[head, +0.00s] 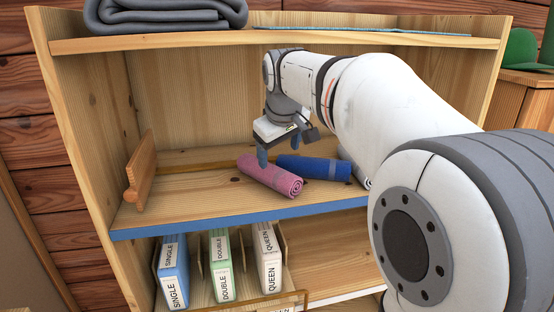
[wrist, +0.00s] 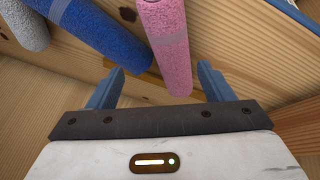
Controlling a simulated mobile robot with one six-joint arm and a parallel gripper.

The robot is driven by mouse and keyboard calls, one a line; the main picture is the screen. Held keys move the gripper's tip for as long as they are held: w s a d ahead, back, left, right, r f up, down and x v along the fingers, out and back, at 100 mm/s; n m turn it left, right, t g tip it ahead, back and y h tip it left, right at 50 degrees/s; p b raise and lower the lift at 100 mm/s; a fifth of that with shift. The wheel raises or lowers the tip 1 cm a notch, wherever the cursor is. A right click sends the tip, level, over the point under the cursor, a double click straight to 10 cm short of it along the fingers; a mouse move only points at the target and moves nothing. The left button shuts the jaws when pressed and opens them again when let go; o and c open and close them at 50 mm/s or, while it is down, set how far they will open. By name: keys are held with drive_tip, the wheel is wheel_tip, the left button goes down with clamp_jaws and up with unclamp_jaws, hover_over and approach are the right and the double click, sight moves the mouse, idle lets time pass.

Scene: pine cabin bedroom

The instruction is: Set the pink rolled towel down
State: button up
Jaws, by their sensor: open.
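The pink rolled towel (head: 270,177) lies on the blue-edged middle shelf (head: 235,225), beside a blue rolled towel (head: 314,168). In the wrist view the pink towel (wrist: 166,45) reaches in from the top, its near end by the gap between my fingers. My gripper (head: 277,150) is above and behind the pink towel, with its fingers pointing down. In the wrist view my gripper (wrist: 160,85) has its blue fingers spread wide and nothing is clamped between them. The far finger is partly hidden in the head view.
A wooden divider (head: 141,172) stands at the shelf's left, with bare shelf between it and the pink towel. A grey roll (wrist: 26,22) lies beyond the blue towel. Labelled bedding packs (head: 220,265) stand below. A folded grey blanket (head: 165,15) lies on the upper shelf.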

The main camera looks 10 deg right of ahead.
drive_tip(key=s+a+b, duration=0.1)
drive_tip(key=s+b, duration=0.2)
drive_tip(key=s, duration=0.8)
drive_tip(key=s+f+m+g, duration=0.1)
drive_tip(key=s+f+m, duration=0.1)
drive_tip(key=s+f, duration=0.5)
drive_tip(key=s+f+m+g, duration=0.1)
drive_tip(key=s+f+m, duration=0.2)
drive_tip(key=s+f, duration=0.4)
wheel_tip(320, 180, down, 8)
drive_tip(key=shift+s+d+f+y, duration=0.1)
drive_tip(key=shift+s+d+y, duration=0.15)
drive_tip(key=shift+d+y, duration=0.1)
